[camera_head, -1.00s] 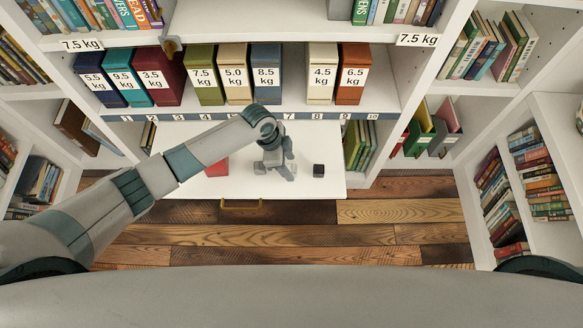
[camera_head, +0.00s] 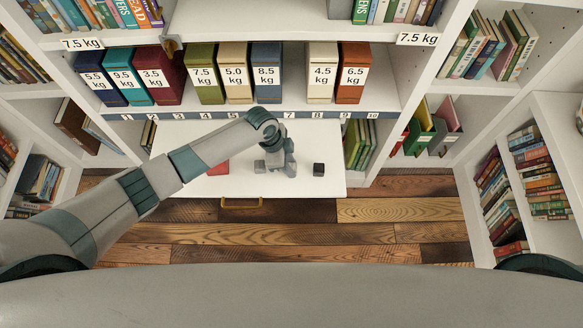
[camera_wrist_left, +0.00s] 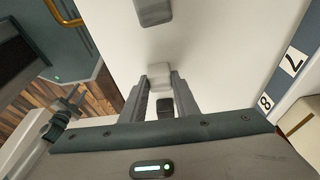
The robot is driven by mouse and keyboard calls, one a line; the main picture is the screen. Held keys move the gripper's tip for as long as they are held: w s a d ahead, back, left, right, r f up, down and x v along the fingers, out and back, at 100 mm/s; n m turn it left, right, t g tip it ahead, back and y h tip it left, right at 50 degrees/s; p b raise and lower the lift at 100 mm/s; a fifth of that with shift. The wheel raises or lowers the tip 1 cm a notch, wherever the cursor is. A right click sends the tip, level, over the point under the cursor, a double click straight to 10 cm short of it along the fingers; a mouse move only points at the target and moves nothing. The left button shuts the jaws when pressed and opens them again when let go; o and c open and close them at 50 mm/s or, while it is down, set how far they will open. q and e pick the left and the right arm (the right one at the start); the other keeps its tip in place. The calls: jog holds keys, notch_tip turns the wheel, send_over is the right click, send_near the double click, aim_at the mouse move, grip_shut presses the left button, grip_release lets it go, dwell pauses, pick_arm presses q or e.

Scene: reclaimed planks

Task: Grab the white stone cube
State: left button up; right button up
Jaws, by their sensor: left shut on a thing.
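The white stone cube (camera_wrist_left: 160,76) is pale and sits between the two fingertips of my left gripper in the left wrist view. My left gripper (camera_head: 286,168) is shut on it, low over the white pull-out board (camera_head: 330,184). In the head view the gripper hides the cube. I cannot tell whether the cube still touches the board. My right gripper is not in view.
A dark cube (camera_head: 319,170) stands just right of my gripper. A grey block (camera_head: 260,167) is just left, also in the left wrist view (camera_wrist_left: 155,12). A red object (camera_head: 218,168) lies farther left, partly behind my arm. Labelled binders (camera_head: 237,75) stand on the shelf behind.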

aim_at(296, 168)
pick_arm(q)
jog(key=shift+r, duration=0.1)
jog(key=shift+r, duration=0.45)
jog(key=r, duration=0.1)
jog(key=r+b, duration=0.1)
jog(key=r, duration=0.1)
jog(key=shift+s+d+r, duration=0.1)
jog(key=shift+s+d, duration=0.1)
jog(key=s+d+r+b, duration=0.2)
jog(key=s+d+r, duration=0.4)
jog(key=s, duration=0.3)
jog(key=shift+d+r+b, duration=0.3)
jog(key=shift+r, duration=0.1)
